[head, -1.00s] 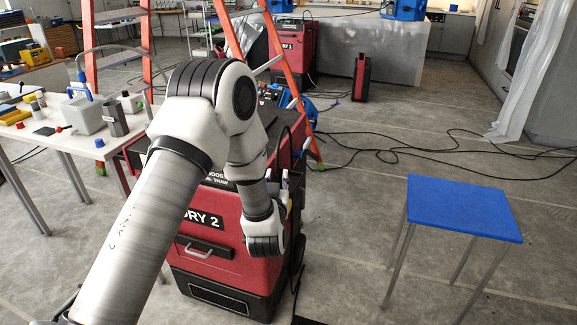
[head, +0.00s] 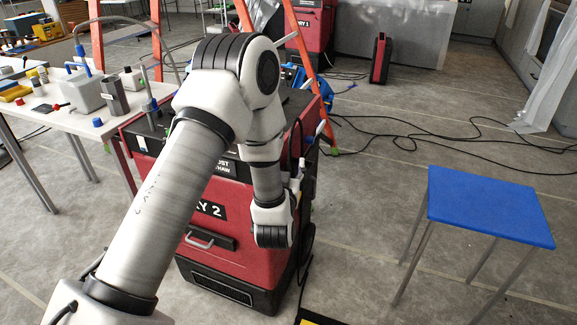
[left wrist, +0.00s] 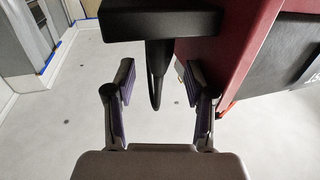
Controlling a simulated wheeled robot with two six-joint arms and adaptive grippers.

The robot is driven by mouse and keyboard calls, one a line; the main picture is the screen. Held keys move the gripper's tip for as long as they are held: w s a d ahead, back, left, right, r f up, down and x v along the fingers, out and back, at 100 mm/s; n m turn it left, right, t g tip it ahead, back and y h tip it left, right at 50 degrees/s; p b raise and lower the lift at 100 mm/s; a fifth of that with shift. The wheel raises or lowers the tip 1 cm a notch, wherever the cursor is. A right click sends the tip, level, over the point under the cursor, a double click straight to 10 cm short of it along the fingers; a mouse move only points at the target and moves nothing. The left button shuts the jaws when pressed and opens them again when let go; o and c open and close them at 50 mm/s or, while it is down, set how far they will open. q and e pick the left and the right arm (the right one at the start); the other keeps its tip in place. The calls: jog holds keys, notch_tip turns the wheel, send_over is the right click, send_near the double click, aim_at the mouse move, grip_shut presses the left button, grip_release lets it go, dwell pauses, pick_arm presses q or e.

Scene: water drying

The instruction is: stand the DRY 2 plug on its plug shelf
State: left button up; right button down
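The red and black DRY 2 machine (head: 225,258) stands in the middle of the head view, partly hidden behind my left arm. My left gripper is beside its right side there, mostly hidden by my own wrist. In the left wrist view my left gripper (left wrist: 160,75) is open. A black ledge (left wrist: 160,22), perhaps the plug shelf, sticks out beside the red side of the machine. A thin black loop, seemingly a cable (left wrist: 157,85), hangs below the ledge between the open fingers, apart from both. I cannot make out the DRY 2 plug itself. My right gripper is not in view.
A blue-topped table (head: 490,205) stands at the right. A white table (head: 60,120) with tools and containers is at the left. An orange ladder (head: 310,75) stands behind the machine. Black cables (head: 440,143) lie on the floor, which is clear between machine and blue table.

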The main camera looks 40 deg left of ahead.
pick_arm(q)
jog(key=p+v, duration=0.3)
jog(key=v, duration=0.9)
jog(key=s+d+f+m+g+h, duration=0.25)
jog(key=s+f+g, duration=0.3)
jog(key=f, duration=0.65)
jog(key=s+d+f+m+g+h, duration=0.15)
jog(key=s+f+g+h, duration=0.35)
jog(key=f, duration=0.7)
jog(key=s+d+f+g, duration=0.2)
jog(key=s, duration=0.3)
jog(key=s+d+f+m+g+h, duration=0.1)
jog(key=s+d+g, duration=0.1)
jog(key=s, duration=0.4)
jog(key=shift+s+f+g, duration=0.3)
jog(key=shift+f+g, duration=0.05)
jog(key=shift+g, duration=0.4)
